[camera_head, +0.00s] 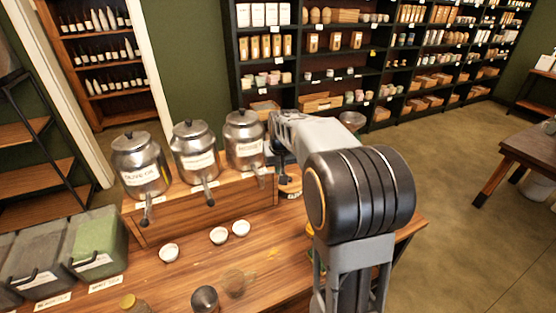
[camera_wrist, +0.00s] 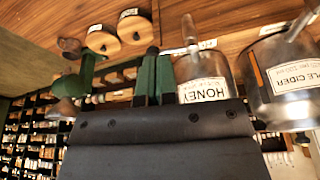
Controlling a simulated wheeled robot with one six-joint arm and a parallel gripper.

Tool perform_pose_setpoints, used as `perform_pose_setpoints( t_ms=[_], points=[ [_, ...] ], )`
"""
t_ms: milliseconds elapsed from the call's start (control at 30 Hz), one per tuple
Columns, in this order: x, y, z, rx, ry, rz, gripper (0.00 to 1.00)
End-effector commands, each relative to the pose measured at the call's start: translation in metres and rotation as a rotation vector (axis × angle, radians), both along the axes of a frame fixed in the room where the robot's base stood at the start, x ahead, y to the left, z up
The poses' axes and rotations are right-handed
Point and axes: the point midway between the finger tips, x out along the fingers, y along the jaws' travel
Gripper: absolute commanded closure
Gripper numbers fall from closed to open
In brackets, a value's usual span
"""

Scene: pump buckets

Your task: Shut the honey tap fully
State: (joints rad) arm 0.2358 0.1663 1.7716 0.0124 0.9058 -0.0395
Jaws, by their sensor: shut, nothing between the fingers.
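The honey canister (camera_head: 245,140) is the rightmost of three steel lidded canisters in the head view. In the wrist view, the canister labelled HONEY (camera_wrist: 205,75) appears inverted. Its tap (camera_wrist: 188,30) shows as a narrow metal lever over the wooden surface; I cannot tell whether it is open or shut. In the head view the tap area (camera_head: 262,172) is small and unclear. My gripper (camera_wrist: 155,58) is shut and empty, its dark green fingers left of the honey canister in the wrist view and apart from the tap. In the head view, my gripper (camera_head: 284,168) is mostly hidden by my arm.
Two more canisters, olive oil (camera_head: 141,168) and the middle one (camera_head: 195,155), share the wooden stand (camera_head: 210,218). Round wooden-topped items (camera_wrist: 103,40) sit near my fingers. Bins (camera_head: 95,240) stand left.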

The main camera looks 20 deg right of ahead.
Motion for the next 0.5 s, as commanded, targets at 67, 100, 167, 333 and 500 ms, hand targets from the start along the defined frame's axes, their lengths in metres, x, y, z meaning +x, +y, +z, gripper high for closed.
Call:
perform_pose_setpoints(
  t_ms=[67,100,167,333,500],
  points=[
    [0.004,0.0,-0.015,0.002,0.006,0.001,1.0],
    [0.007,-0.001,-0.022,0.002,0.005,0.001,1.0],
    [0.009,-0.001,-0.033,0.001,0.005,0.002,1.0],
    [0.023,-0.003,-0.053,0.001,0.002,0.002,1.0],
    [0.042,-0.007,-0.057,0.001,0.001,0.002,1.0]
  ],
)
